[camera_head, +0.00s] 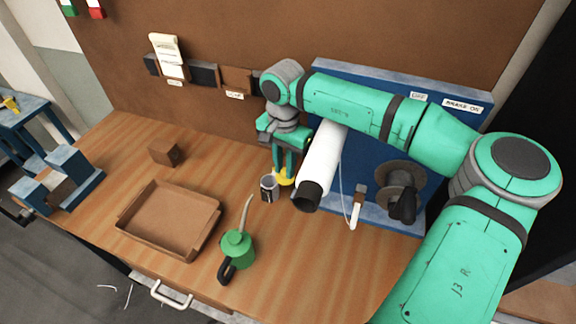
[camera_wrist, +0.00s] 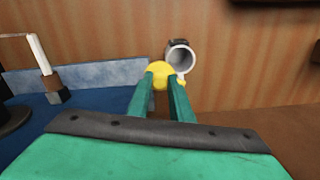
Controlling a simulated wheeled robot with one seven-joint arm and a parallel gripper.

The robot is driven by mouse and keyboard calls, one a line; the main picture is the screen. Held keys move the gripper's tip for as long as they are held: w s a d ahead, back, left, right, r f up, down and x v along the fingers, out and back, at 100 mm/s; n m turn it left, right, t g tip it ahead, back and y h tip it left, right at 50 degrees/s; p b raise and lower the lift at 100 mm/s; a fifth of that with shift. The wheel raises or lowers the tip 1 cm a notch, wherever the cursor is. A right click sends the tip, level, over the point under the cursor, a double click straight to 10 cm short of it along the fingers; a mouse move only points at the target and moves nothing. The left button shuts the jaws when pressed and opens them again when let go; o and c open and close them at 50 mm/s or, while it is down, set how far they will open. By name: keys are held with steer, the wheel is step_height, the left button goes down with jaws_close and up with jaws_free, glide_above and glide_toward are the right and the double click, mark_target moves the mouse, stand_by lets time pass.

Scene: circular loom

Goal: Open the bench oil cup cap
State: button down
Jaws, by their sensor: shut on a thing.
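The oil cup (camera_head: 269,188) is a small grey metal cup on the wooden bench, with its dark mouth uncovered in the head view. It also shows in the wrist view (camera_wrist: 181,57), open toward the camera. The yellow cap (camera_head: 283,178) is beside the cup's right edge, and in the wrist view the yellow cap (camera_wrist: 161,74) lies between my fingertips. My gripper (camera_head: 286,170) points down and is shut on the cap. In the wrist view my gripper's two green fingers (camera_wrist: 162,80) touch it. I cannot tell whether the cap still joins the cup.
A green oil can (camera_head: 237,247) with a thin spout and a brown tray (camera_head: 130,230) stand left of the cup. A white roll (camera_head: 322,160) and a blue stand (camera_head: 350,85) are close on the right. Bare bench lies in front.

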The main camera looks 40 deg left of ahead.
mark_target(284, 171)
steer(key=shift+a+r, duration=0.15)
steer(key=shift+a, duration=0.05)
steer(key=c, duration=1.6)
jaws_free()
steer(key=shift+d, duration=0.1)
step_height(284, 171, up, 11)
steer(key=shift+f, duration=0.15)
steer(key=shift+c, duration=0.2)
